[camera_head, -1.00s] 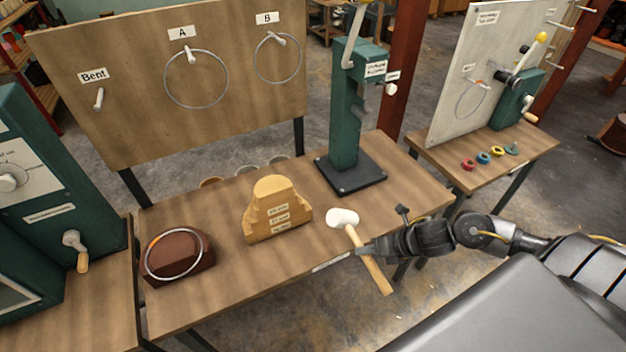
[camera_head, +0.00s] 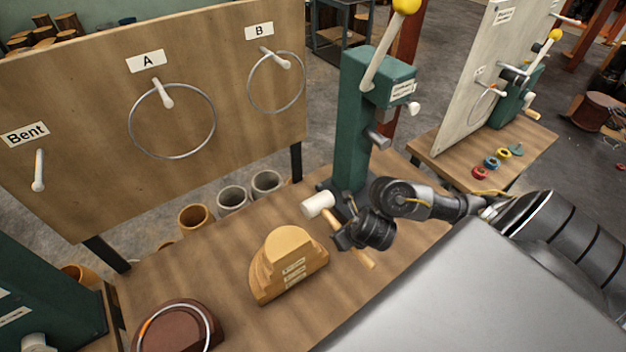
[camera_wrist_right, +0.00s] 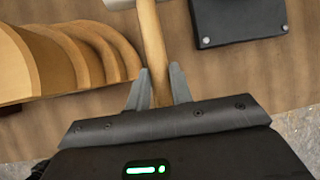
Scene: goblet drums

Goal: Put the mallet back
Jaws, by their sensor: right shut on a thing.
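The mallet has a white head (camera_head: 318,204) and a light wooden handle (camera_head: 364,259). My right gripper (camera_head: 343,236) is shut around the handle, between the head and the handle's end. The mallet is held above the table, to the right of the stepped wooden block and in front of the green press. In the right wrist view the handle (camera_wrist_right: 152,50) runs up between the two fingers of my gripper (camera_wrist_right: 157,88), and the head (camera_wrist_right: 122,3) is cut off by the top edge. My left gripper is not in view.
The stepped wooden block (camera_head: 288,263) stands close left of the mallet. A green press (camera_head: 352,130) with a yellow-knobbed lever stands behind. A brown round block with a ring (camera_head: 178,328) sits front left. A board (camera_head: 90,110) with labelled pegs and rings stands behind.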

